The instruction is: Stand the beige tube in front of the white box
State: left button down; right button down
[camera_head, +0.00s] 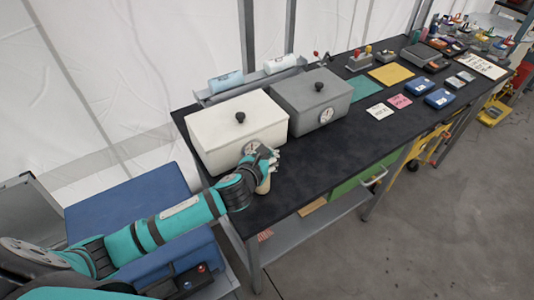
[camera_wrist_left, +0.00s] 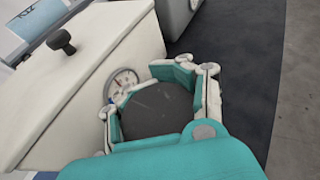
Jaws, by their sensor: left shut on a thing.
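The white box (camera_head: 235,125) with a black knob and a round dial stands at the near left of the black table. My left gripper (camera_head: 264,158) is directly in front of its dial side and shut on the beige tube (camera_head: 264,185). The tube's lower part shows below the fingers and looks roughly upright; I cannot tell whether it touches the table. In the left wrist view the gripper's fingers (camera_wrist_left: 160,100) surround the tube's dark round end (camera_wrist_left: 155,110), beside the white box (camera_wrist_left: 85,75) and its dial. My right gripper is not in view.
A grey box (camera_head: 312,100) with a dial stands right of the white box. Two light rolls (camera_head: 226,82) lie on a rack behind. Cards, blue cases and tools fill the far table (camera_head: 325,158). The near table surface right of my gripper is clear.

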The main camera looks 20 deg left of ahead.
pick_arm(q)
jog(key=c, duration=1.2)
grip_release()
jog(key=o, duration=0.5)
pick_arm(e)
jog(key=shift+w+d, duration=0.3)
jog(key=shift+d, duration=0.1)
pick_arm(q)
jog(key=b+v, duration=0.1)
jog(key=v, duration=1.1)
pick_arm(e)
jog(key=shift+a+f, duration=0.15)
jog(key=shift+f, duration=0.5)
